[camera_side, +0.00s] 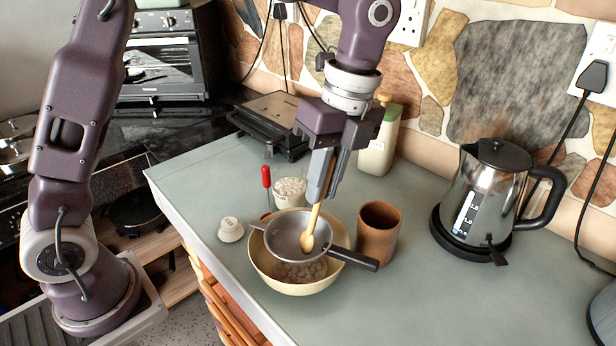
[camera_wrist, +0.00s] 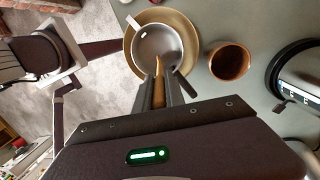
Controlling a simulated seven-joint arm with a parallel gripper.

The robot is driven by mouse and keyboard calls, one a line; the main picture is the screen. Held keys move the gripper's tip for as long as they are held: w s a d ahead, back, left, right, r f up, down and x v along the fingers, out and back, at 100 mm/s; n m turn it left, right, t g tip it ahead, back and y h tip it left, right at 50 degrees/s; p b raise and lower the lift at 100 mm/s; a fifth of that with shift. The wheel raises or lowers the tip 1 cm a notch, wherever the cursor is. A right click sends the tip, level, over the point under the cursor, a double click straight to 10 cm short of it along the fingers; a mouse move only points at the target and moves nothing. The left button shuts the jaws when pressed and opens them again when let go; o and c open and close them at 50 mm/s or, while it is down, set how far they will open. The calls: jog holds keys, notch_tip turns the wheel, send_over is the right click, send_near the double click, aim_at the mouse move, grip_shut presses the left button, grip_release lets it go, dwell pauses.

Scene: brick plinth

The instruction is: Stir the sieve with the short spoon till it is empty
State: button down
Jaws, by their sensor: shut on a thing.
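My gripper (camera_side: 320,198) is shut on the handle of the short wooden spoon (camera_side: 309,238), which points down into the sieve. In the wrist view my gripper (camera_wrist: 159,95) and part of the spoon (camera_wrist: 159,66) show at the sieve's near side. The metal sieve (camera_side: 285,231) rests across the cream bowl (camera_side: 262,268), its dark handle (camera_side: 356,259) over the right rim. Its mesh looks bare in the wrist view (camera_wrist: 155,42), though the near part is hidden by spoon and fingers. Brownish lumps (camera_side: 303,272) show in the bowl below the sieve.
A brown cup (camera_side: 378,234) stands close to the right of the bowl. A white tub (camera_side: 290,188), a red-handled tool (camera_side: 266,176) and a small white pot (camera_side: 231,230) stand behind and left. A bottle (camera_side: 379,146) and kettle (camera_side: 489,200) are farther off.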

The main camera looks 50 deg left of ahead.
jog(key=shift+w+a, duration=0.2)
jog(key=shift+a, duration=0.85)
